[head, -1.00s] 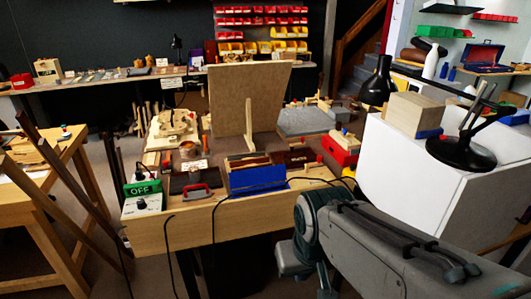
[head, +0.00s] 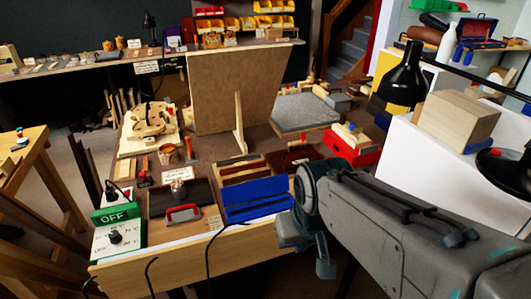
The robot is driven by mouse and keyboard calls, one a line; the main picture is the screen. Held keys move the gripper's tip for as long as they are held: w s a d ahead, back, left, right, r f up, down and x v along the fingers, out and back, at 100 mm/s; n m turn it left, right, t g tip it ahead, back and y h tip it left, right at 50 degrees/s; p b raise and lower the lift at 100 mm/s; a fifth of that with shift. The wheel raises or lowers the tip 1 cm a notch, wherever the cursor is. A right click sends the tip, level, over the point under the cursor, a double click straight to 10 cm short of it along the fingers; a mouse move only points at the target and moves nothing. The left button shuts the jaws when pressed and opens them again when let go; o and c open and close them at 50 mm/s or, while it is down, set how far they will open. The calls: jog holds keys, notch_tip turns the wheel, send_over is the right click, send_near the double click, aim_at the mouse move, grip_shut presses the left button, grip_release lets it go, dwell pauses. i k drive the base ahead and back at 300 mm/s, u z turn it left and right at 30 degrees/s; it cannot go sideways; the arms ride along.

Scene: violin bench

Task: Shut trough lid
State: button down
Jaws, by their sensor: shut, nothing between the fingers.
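A blue trough (head: 258,211) sits near the front edge of the wooden bench. A flat, broad blue panel shows behind a narrower blue strip along its front; I cannot tell surely which is the lid, but the trough looks open. My grey arm reaches in from the lower right, and its joint hides the area just right of the trough. My gripper's fingers do not show in this view.
A red-handled iron (head: 183,213) stands left of the trough, and a green OFF sign (head: 115,216) on a control box further left. A large upright brown board (head: 238,90) stands behind. Dark cables hang over the bench's front edge. A red box (head: 350,148) is at right.

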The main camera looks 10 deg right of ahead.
aim_at(257, 188)
jog(key=z, duration=0.25)
jog(key=i, duration=1)
